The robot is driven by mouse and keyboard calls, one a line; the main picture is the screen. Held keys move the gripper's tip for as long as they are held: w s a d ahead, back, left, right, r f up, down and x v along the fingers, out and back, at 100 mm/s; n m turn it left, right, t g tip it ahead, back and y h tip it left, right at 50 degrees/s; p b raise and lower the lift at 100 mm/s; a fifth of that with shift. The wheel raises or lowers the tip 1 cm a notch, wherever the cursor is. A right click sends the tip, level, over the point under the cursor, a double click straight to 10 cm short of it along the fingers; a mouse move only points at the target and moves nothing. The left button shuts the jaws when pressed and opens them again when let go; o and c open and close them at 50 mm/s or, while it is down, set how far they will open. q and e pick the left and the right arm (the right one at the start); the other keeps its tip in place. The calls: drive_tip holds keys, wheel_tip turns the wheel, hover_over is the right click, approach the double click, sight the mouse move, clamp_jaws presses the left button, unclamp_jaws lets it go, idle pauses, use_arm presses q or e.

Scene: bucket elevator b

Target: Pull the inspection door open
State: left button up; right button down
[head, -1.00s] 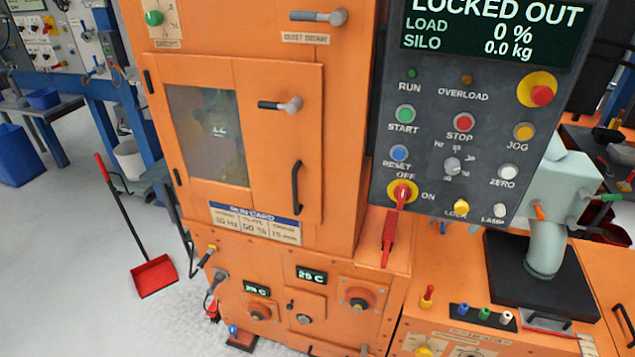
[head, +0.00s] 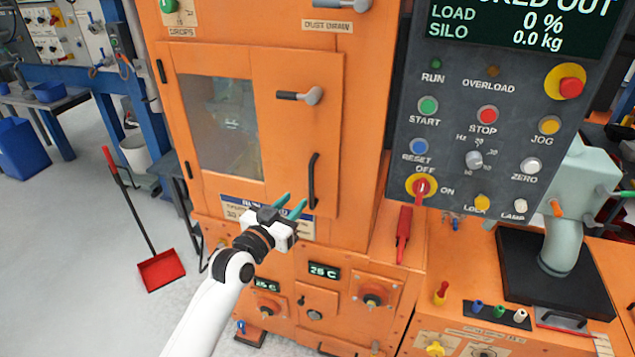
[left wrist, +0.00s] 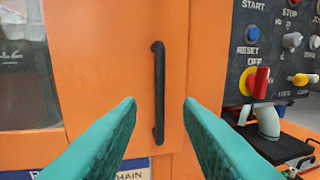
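The orange inspection door (head: 295,130) has a grey window at its left and looks closed. Its black vertical handle (head: 313,180) is on the right side, with a grey lever latch (head: 300,96) above it lying roughly level. My left gripper (head: 291,204), with green fingers, is just left of and below the handle in the head view. It is open and empty. In the left wrist view the handle (left wrist: 158,92) stands upright ahead, between the two fingertips (left wrist: 160,101) and beyond them, with no contact visible. My right gripper is not in view.
A control panel (head: 500,125) reading locked out stands right of the door, its red switch with a red tag hanging below. An orange ledge with a grey-green machine (head: 568,200) is at right. A red dustpan (head: 160,270) stands on the floor at left.

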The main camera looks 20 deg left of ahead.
sight(310, 185)
use_arm(q)
drive_tip(key=x, duration=0.9)
drive_tip(key=shift+w+f+p, duration=0.1)
drive_tip(key=shift+p, duration=0.25)
drive_tip(key=shift+c, duration=0.5)
clamp_jaws()
